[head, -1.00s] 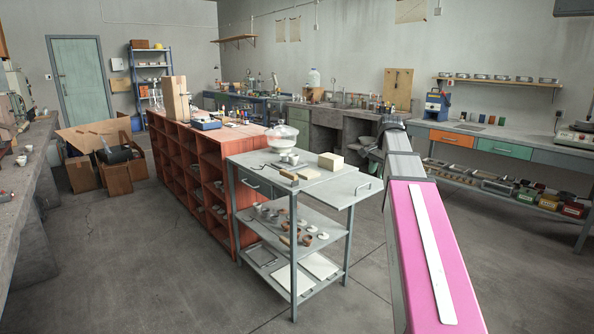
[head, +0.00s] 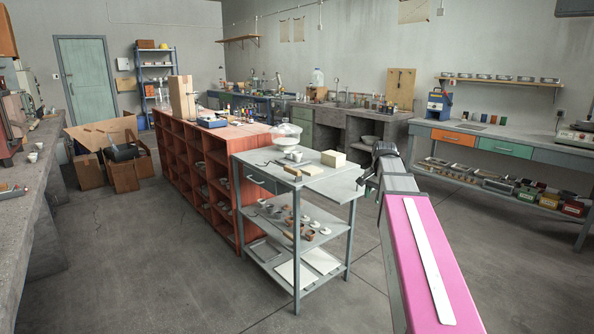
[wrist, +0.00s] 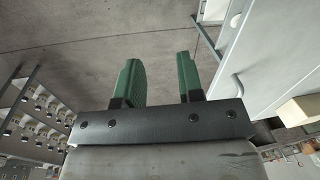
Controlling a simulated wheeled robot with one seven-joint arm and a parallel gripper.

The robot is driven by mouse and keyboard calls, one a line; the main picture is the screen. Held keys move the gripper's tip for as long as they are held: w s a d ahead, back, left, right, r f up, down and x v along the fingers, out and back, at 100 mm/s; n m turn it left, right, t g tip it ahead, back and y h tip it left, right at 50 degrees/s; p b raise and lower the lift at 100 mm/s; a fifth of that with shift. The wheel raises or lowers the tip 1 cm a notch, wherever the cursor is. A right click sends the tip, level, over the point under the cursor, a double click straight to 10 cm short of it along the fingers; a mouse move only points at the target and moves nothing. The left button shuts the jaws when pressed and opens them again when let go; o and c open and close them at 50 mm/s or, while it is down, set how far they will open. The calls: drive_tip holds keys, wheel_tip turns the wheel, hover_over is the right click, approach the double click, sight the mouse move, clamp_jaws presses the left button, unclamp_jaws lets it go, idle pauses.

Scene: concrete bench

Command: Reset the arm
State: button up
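My gripper shows in the wrist view (wrist: 160,80) as two green fingers standing apart with bare concrete floor between them. It is open and holds nothing. In the head view my arm reaches forward on the right, and its dark end (head: 380,150) is beside the right edge of the grey metal cart (head: 345,185).
The cart carries a white balance-like device (head: 286,135), a pale block (head: 333,158) and small dishes. A red shelf unit (head: 190,165) stands behind it. Cardboard boxes (head: 122,172) sit at the left. Benches line the left side and back wall. The floor (head: 150,260) in front is clear.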

drive_tip(key=s+a+f+n, duration=0.2)
drive_tip(key=s+f, duration=0.4)
drive_tip(key=f, duration=0.3)
drive_tip(key=s+a+f+n, duration=0.3)
drive_tip(key=s+f, duration=0.3)
drive_tip(key=f, duration=0.3)
drive_tip(key=s+a+f+n+g+h, duration=0.1)
drive_tip(key=s+a+f+n, duration=0.2)
drive_tip(key=s+f, duration=0.4)
wheel_tip(320, 180, down, 3)
drive_tip(key=shift+a+f, duration=0.1)
drive_tip(key=shift+a, duration=0.55)
